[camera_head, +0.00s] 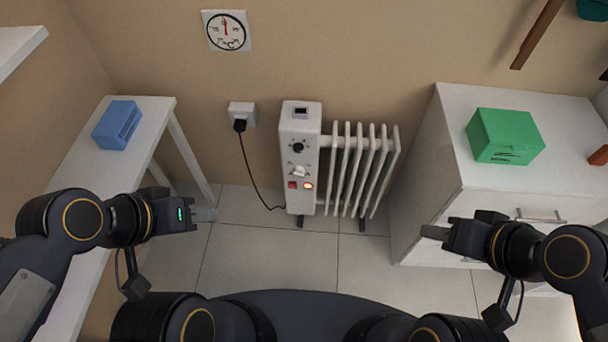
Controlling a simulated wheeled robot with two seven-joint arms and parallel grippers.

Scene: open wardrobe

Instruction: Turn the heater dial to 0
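The white heater (299,130) stands upright on the floor against the back wall, its ribs to the right of its control panel. On the panel are a dark round dial (298,147) and, below it, a white knob (298,171); their markings are too small to read. My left gripper (208,214) is left of the heater, apart from it and empty. My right gripper (430,232) is right of the heater, also apart and empty. The finger gap does not show clearly on either gripper.
A red switch (292,185) and a lit lamp (308,186) sit low on the panel. A black cord (252,175) runs to a wall socket (242,110). A white table (75,170) stands left, a white cabinet (440,150) right. The floor before the heater is clear.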

